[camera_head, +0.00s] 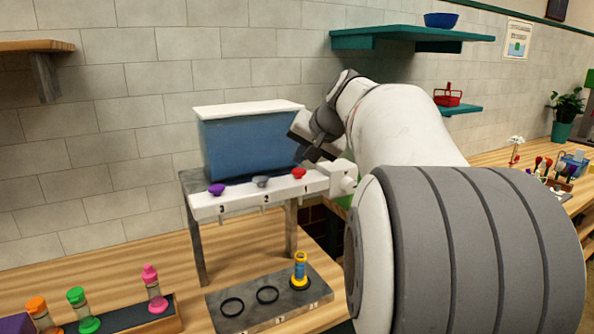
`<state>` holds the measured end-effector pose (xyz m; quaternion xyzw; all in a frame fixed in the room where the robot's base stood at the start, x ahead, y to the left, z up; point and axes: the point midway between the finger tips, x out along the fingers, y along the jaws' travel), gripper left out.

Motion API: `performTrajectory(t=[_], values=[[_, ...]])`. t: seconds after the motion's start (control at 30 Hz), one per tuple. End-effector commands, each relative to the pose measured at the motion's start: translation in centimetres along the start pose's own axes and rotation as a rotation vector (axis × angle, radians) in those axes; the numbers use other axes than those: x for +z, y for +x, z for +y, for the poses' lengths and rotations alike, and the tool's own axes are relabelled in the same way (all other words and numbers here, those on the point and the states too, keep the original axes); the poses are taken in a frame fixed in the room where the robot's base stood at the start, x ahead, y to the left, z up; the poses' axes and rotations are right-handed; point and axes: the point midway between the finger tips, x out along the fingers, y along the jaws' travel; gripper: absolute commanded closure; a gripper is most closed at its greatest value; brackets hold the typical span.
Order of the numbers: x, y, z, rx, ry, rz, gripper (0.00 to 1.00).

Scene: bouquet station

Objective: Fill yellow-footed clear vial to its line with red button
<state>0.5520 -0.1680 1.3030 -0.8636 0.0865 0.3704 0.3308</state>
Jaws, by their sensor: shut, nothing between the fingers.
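A vial with a yellow foot (300,272) stands upright at the right end of the grey base plate (235,297), below the dispenser. Its top is also yellow; its line and liquid level are too small to tell. The red button (299,172) is at the right end of the white dispenser bar (235,203), by the number 1. My gripper (304,157) is shut and empty, just above and behind the red button. I cannot tell whether it touches the button. My arm covers much of the right side.
A blue tank (248,142) with a white lid stands above the bar. Purple (217,189) and grey (261,181) buttons sit left of red. Two empty rings (232,306) are on the plate. Orange-, green- and pink-topped vials (151,288) stand at lower left. Shelves hang on the wall.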

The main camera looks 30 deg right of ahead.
Motion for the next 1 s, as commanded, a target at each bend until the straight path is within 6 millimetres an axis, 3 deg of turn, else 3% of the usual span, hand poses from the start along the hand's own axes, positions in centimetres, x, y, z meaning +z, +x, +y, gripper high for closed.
performTrajectory(t=[0.53, 1.0], values=[[-2.5, -3.4, -2.5, 0.000, -0.001, 0.001, 1.00], [-2.5, -3.5, -2.5, 0.000, -0.001, 0.000, 1.00]])
